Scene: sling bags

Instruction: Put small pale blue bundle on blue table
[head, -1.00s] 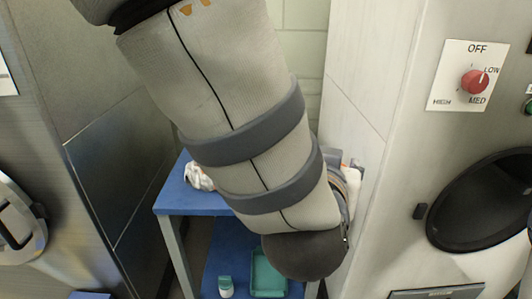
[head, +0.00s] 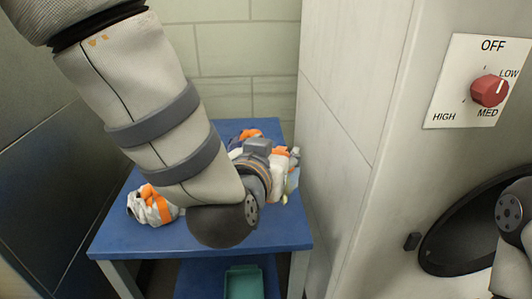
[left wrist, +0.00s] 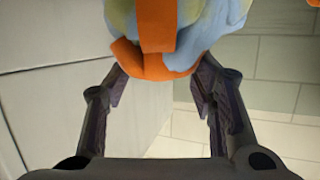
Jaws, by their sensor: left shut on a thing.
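The small pale blue bundle (left wrist: 190,52), with an orange strap, sits between the fingers of my left gripper (left wrist: 158,75), which is shut on it. In the head view my left forearm and wrist hide most of the gripper; pale cloth shows just right of the wrist (head: 291,186), over the blue table. The blue table (head: 235,236) stands against the block wall, below my left arm. Whether the held bundle touches the table top cannot be told. My right gripper is out of view; only part of my right arm shows at the right edge.
A white and orange bundle (head: 150,206) lies on the table's left side. Another orange and dark bundle (head: 246,136) lies toward the back. A green tray (head: 243,283) is on the lower shelf. A grey machine with a red dial (head: 490,91) stands close on the right. The table's front strip is bare.

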